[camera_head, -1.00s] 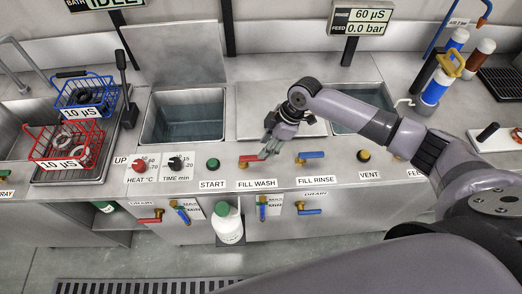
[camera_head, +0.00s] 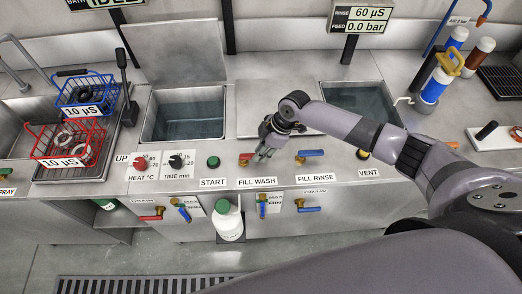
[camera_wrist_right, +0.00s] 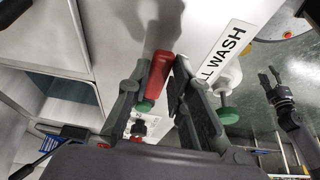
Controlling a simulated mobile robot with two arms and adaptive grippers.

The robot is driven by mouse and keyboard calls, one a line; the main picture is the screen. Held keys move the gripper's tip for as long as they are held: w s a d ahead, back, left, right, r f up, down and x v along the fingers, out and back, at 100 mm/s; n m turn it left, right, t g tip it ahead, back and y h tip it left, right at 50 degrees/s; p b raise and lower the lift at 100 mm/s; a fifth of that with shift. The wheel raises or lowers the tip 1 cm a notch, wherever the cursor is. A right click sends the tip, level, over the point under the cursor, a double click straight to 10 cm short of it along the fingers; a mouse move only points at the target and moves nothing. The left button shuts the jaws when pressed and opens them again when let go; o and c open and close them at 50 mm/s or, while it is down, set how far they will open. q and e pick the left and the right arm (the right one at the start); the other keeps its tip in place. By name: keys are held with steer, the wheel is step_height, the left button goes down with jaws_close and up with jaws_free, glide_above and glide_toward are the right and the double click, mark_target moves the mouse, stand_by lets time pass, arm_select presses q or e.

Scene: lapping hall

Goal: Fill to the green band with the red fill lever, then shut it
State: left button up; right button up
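The red fill lever (camera_head: 246,159) sits on the front panel above the FILL WASH label, partly hidden by my right gripper (camera_head: 262,155). In the wrist view the red lever (camera_wrist_right: 163,72) lies between the fingertips of my right gripper (camera_wrist_right: 163,70). The fingers are apart, one on each side; whether they touch it is unclear. The wash tank (camera_head: 228,118) behind the panel holds bluish water. I cannot make out a green band. My left gripper (camera_wrist_right: 268,75) shows only in the wrist view, at the right, with its fingers apart and nothing between them.
The blue fill rinse lever (camera_head: 312,153) is close right of my right gripper. The green START button (camera_head: 213,162) and two dials are to the left. Red basket (camera_head: 62,147) and blue basket (camera_head: 85,94) stand at the far left. A white bottle (camera_head: 228,222) stands below.

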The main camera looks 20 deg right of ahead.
jaws_close()
arm_select(q)
steer(key=shift+f, duration=0.15)
